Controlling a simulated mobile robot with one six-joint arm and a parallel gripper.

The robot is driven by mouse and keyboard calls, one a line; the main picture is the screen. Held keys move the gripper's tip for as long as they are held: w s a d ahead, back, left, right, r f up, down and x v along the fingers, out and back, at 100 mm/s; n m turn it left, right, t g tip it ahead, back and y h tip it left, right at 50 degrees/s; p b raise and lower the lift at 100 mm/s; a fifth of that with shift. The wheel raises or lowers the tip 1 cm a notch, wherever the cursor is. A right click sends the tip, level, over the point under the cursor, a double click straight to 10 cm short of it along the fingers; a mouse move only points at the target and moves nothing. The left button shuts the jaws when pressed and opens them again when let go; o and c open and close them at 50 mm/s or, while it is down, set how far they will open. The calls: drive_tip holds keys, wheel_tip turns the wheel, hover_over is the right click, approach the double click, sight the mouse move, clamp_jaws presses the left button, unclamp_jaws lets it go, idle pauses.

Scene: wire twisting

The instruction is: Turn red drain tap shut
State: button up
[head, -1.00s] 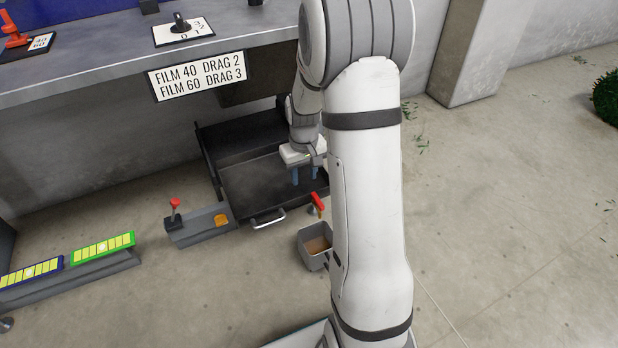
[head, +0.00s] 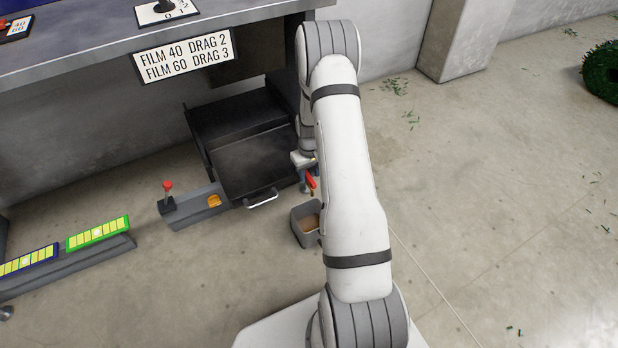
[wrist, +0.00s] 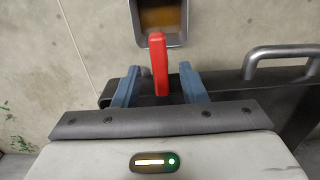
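The red drain tap (wrist: 158,64) stands between the two blue fingers of my gripper (wrist: 160,85) in the wrist view. The fingers are apart, with a gap on each side of the red handle. In the head view the red tap (head: 311,181) is at the right front corner of the dark tray (head: 255,165), just beside my gripper (head: 305,180). My arm partly hides the gripper there. A grey bucket (head: 303,226) with brown contents is below and in front of the tap; it also shows at the top of the wrist view (wrist: 137,22).
A metal handle (head: 262,199) sticks out from the tray's front. Left of it is a grey block with a red-knobbed lever (head: 168,186) and an orange part (head: 214,200). A bench with a film and drag sign (head: 184,56) overhangs the tray.

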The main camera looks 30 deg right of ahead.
drive_tip(key=shift+f, duration=0.6)
clamp_jaws()
drive_tip(key=shift+a, duration=0.15)
